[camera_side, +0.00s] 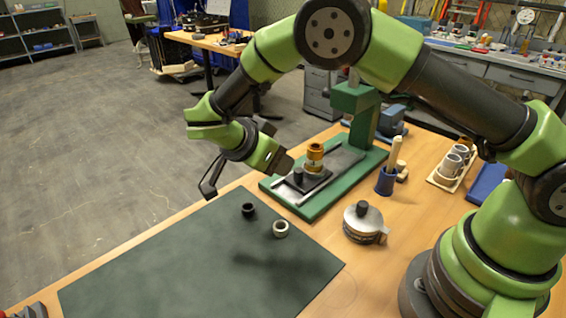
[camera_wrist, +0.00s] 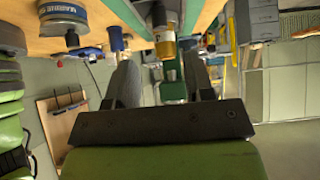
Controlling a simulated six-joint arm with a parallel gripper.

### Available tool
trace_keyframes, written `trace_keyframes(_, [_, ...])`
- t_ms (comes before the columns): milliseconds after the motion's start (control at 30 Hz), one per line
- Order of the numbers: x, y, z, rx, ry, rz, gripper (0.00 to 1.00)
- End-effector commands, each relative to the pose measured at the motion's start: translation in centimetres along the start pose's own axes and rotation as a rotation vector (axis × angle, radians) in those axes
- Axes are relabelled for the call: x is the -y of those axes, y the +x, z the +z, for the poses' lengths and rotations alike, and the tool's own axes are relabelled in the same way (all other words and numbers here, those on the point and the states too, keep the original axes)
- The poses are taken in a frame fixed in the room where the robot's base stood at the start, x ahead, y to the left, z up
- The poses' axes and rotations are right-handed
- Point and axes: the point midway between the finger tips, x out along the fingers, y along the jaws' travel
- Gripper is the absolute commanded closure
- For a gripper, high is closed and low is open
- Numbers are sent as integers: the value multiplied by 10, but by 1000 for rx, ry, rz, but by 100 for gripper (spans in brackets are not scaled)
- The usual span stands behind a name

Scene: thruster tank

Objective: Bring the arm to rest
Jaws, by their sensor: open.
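My gripper (camera_side: 243,176) hangs above the far edge of the dark green mat (camera_side: 170,270), left of the green press. Its fingers are apart and nothing shows between them. In the wrist view my gripper (camera_wrist: 160,75) has two dark fingers spread wide, pointing up the picture. A brass cylinder (camera_side: 315,158) stands on the press base, apart from the gripper. It also shows beyond the fingers in the wrist view (camera_wrist: 164,38).
A black ring (camera_side: 248,210) and a pale ring (camera_side: 280,228) lie on the mat. The green press (camera_side: 355,105), a blue holder (camera_side: 385,182), a round metal pot (camera_side: 363,222) and a cup tray (camera_side: 443,180) stand right. The mat's front is clear.

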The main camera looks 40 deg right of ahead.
Motion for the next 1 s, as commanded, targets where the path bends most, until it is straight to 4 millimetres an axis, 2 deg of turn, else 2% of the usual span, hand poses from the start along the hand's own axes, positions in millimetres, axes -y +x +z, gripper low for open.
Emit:
trace_keyframes(333, [0, -3, 0, 1, -1, 0, 52])
trace_keyframes(467, [-2, -10, -11, 36, -30, 5, 52])
trace_keyframes(667, [-22, -43, -60, 227, -201, -14, 52])
trace_keyframes(800, [-50, -67, -96, 383, -352, -95, 52])
trace_keyframes(1000, [-99, -94, -135, 545, -535, -309, 52])
